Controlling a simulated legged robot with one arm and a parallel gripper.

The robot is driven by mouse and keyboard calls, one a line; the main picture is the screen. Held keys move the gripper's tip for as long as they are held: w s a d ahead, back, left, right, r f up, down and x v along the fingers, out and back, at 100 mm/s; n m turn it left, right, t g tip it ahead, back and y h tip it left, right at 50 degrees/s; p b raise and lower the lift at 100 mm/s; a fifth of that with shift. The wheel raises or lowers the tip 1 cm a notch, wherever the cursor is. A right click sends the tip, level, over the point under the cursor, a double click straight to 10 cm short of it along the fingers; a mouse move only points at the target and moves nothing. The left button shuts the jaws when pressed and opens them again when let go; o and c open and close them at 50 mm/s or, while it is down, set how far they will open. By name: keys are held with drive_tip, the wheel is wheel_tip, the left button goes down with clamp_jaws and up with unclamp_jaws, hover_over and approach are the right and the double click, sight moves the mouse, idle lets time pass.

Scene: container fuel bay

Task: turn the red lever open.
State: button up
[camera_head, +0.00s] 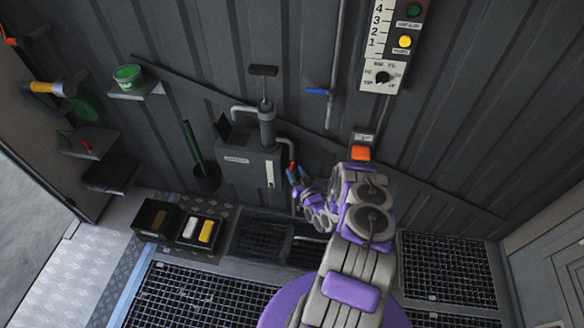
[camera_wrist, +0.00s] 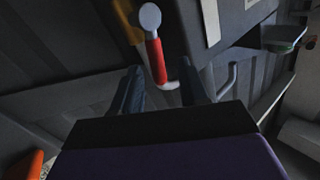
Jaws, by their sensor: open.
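The red lever (camera_wrist: 155,58) shows in the wrist view as a red handle with a round grey pivot at its upper end. It lies just beyond and between my two dark fingers; I see no contact. My gripper (camera_wrist: 158,80) is open, with its fingers apart on either side of the lever's lower end. In the head view the red lever (camera_head: 291,167) is a small red piece on the pipe right of the grey pump box, close to my gripper (camera_head: 293,180). My arm hides part of the wall to the right.
The grey pump box (camera_head: 235,172) stands left of my gripper. An orange box (camera_head: 361,153) is on the wall behind my arm. A blue valve handle (camera_head: 317,92) sits higher on a pipe. Trays with sponges (camera_head: 206,231) lie on the floor at left.

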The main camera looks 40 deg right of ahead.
sight(293, 167)
drive_tip(key=x, duration=0.3)
drive_tip(key=shift+w+d+f, duration=0.1)
drive_tip(key=shift+w+d, duration=0.05)
drive_tip(key=shift+w, duration=0.1)
drive_tip(key=shift+w+d, duration=0.4)
drive_tip(key=shift+a, duration=0.1)
drive_tip(key=shift+a, duration=0.1)
drive_tip(key=shift+a, duration=0.1)
drive_tip(key=shift+c, duration=1.3)
clamp_jaws()
